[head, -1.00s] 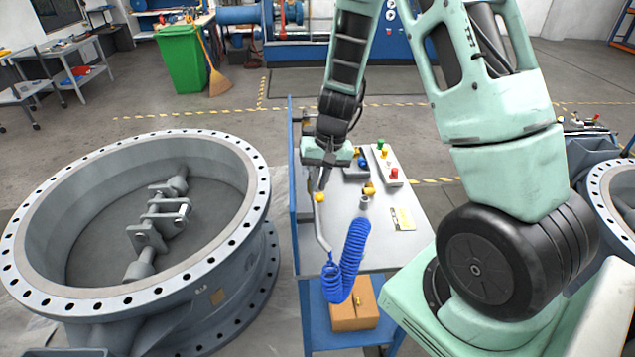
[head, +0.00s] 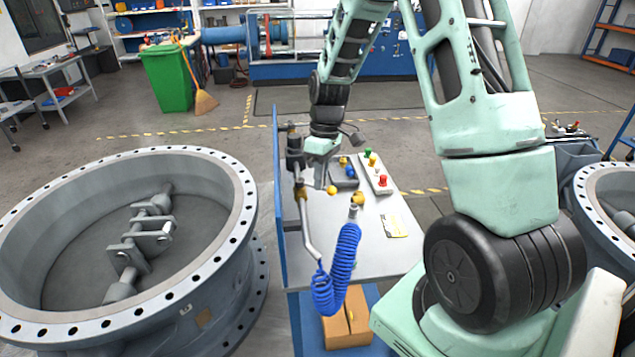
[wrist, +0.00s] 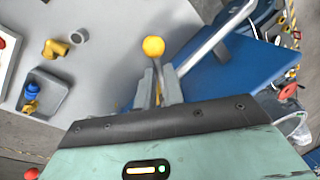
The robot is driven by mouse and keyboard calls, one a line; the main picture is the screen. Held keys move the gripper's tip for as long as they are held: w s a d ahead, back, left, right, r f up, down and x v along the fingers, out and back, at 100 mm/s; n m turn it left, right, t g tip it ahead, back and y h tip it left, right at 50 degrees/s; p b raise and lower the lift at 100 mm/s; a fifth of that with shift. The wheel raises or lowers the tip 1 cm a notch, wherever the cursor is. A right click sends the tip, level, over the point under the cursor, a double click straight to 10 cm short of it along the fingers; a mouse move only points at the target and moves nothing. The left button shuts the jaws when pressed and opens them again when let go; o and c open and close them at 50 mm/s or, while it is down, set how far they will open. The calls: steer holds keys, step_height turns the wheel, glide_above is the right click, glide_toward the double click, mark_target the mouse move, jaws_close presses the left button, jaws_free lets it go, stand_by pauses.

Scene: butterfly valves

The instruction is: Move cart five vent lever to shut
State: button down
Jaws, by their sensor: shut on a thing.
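The vent lever shows as a yellow ball knob (head: 332,190), close above the cart's grey top (head: 375,247). In the wrist view the knob (wrist: 153,46) stands just beyond my fingertips. My gripper (wrist: 157,82) is shut on the lever's shank below the knob. In the head view my gripper (head: 324,177) is at the left side of the cart top, and its fingers are hard to make out. A bent metal pipe (head: 306,230) runs beside the lever. The lever's pivot and any position marks are hidden or too small to read.
A large flanged ring (head: 130,315) stands left of the cart. A cardboard box (head: 348,322) sits below.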

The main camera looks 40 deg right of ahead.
steer(key=shift+w+d+n+g+h+p, duration=0.2)
steer(key=shift+w+d+n, duration=0.15)
steer(key=shift+n, duration=0.7)
steer(key=shift+w+d+n+g+h+p, duration=0.15)
steer(key=shift+w+d+n+p, duration=0.2)
steer(key=shift+n, duration=0.75)
steer(key=shift+w+d+n+g+h+p, duration=0.15)
steer(key=shift+w+d+n, duration=0.25)
steer(key=shift+n, duration=0.65)
steer(key=c, duration=1.5)
jaws_free()
step_height(320, 180, up, 17)
steer(key=w+d+b, duration=0.1)
steer(key=w+b, duration=0.2)
steer(key=shift+d, duration=0.4)
